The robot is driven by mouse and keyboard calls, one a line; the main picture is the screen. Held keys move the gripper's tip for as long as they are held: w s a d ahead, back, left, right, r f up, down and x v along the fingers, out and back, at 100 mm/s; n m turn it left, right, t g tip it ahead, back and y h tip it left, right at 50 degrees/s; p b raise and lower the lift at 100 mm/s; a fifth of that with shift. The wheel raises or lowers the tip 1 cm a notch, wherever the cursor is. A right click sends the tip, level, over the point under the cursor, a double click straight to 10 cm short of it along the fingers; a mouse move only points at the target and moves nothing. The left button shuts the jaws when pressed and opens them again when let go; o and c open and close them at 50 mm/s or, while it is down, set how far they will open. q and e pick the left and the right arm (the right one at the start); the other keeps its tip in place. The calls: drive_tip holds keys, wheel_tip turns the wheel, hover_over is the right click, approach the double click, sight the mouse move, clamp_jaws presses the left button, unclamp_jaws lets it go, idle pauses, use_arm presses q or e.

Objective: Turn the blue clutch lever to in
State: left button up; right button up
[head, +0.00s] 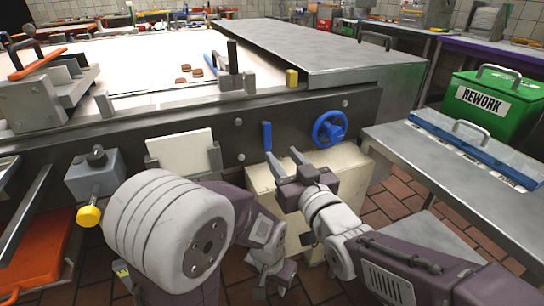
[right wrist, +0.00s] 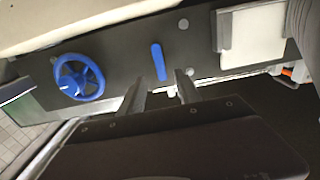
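The blue clutch lever (head: 267,136) is a short bar standing nearly upright on the dark front panel of the machine, left of a blue handwheel (head: 330,128). In the right wrist view the lever (right wrist: 158,61) appears beyond the fingertips, roughly in line with the gap between them. My right gripper (head: 284,155) is open and empty, just below the lever and seemingly apart from it. Its two spread fingers also show in the right wrist view (right wrist: 160,84). My left gripper (head: 275,278) hangs low near the floor; its fingers are too unclear to read.
A pale cabinet (head: 260,180) stands below the panel. A white plate (head: 180,153) is mounted left of the lever, with a yellow knob (head: 88,215) farther left.

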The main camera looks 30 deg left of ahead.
sight(268, 137)
drive_tip(key=p+x, duration=0.2)
drive_tip(key=x, duration=0.2)
drive_tip(key=p+x, duration=0.2)
drive_tip(key=x, duration=0.2)
drive_tip(key=shift+w+r, duration=0.1)
drive_tip(key=shift+r, duration=0.15)
drive_tip(key=shift+w+a+f, duration=0.15)
drive_tip(key=shift+w+a, duration=0.2)
drive_tip(key=shift+a, duration=0.05)
clamp_jaws()
idle(0.6)
